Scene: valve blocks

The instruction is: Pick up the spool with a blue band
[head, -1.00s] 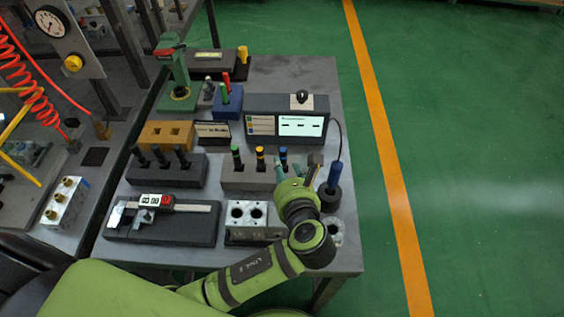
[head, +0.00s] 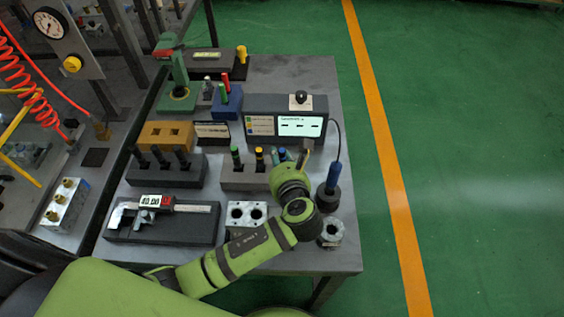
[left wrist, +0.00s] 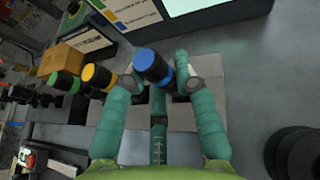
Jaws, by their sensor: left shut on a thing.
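The spool with a blue band (left wrist: 152,66) is black with a blue ring and sits between the fingers of my left gripper (left wrist: 158,78) in the left wrist view. The gripper is shut on it. In the head view the blue-banded top (head: 282,153) shows just beyond my left gripper (head: 292,160), at the right part of the grey block (head: 236,178). The gripper hides its lower part, so I cannot tell whether it is clear of its slot. Spools with a green band (head: 236,155) and a yellow band (head: 259,158) stand upright in the block. My right gripper is not in view.
A tester with a lit screen (head: 300,126) stands behind the block. A blue-handled tool in a round black base (head: 330,190) is close on the right. A metal block with two bores (head: 246,214) and a caliper on a dark stand (head: 165,225) lie in front.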

